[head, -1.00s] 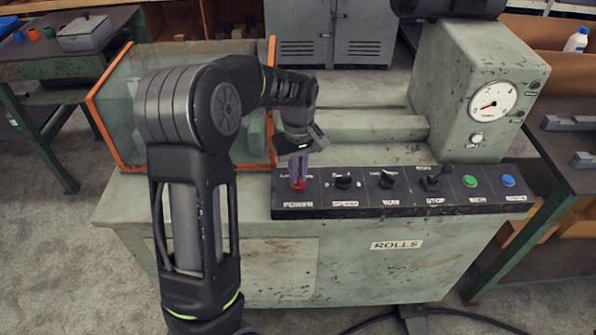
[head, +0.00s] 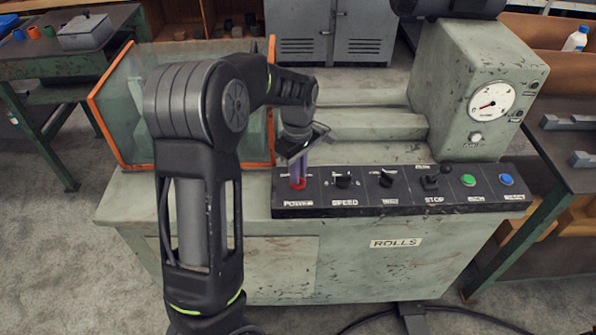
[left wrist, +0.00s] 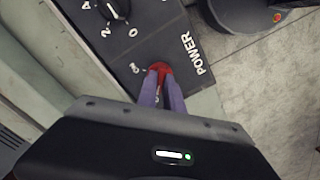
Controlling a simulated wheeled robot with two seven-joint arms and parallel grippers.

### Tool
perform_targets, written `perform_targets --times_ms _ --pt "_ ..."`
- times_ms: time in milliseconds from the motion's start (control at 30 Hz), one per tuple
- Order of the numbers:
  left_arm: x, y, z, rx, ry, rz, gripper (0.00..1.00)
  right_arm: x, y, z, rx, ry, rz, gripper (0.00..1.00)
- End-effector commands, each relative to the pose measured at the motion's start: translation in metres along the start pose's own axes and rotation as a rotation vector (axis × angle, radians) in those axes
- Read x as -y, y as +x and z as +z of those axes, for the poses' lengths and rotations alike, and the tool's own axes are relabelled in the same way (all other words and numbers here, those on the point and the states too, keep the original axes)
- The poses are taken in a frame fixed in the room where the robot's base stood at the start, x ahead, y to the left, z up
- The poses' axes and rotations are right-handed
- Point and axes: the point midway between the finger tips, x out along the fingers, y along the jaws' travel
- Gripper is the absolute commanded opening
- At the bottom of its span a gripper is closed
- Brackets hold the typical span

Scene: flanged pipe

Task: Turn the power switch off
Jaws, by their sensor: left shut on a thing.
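The power switch (head: 298,184) is a red knob at the left end of the black control panel, above the label POWER. My left gripper (head: 299,178) comes down onto it from above, with its purple fingers shut on the red knob. In the left wrist view the red knob (left wrist: 160,67) shows between the tips of the left gripper (left wrist: 161,80), beside the word POWER. The fingers hide part of the knob, so I cannot tell exactly which way it points. My right gripper is in neither view.
The black panel (head: 400,208) also carries a speed knob (head: 343,181), other dark switches, a green button (head: 468,180) and a blue button (head: 506,180). A dial gauge (head: 492,102) is on the right housing. An orange-edged clear guard (head: 128,110) stands behind my left arm.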

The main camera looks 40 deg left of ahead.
Motion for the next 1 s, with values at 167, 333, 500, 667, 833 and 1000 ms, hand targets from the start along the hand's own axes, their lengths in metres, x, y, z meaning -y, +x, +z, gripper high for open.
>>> perform_targets --times_ms 167,333,500,667,833,1000 --pt "0.0 -0.001 -0.001 -0.001 -0.003 0.002 0.16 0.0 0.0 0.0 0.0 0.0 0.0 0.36" --pt "0.0 0.0 0.0 0.0 -0.002 0.001 0.3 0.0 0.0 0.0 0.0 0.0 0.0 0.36" --pt "0.0 0.0 0.0 0.0 -0.001 0.001 0.33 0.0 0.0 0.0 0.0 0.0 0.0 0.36" --pt "0.0 -0.002 0.0 0.0 0.0 0.001 0.33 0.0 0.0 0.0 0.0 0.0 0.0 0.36" --pt "-0.001 -0.016 -0.001 -0.001 -0.001 0.004 0.33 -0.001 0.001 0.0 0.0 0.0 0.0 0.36" --pt "-0.002 -0.044 0.0 -0.001 -0.001 0.006 0.33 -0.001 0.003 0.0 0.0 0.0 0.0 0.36"
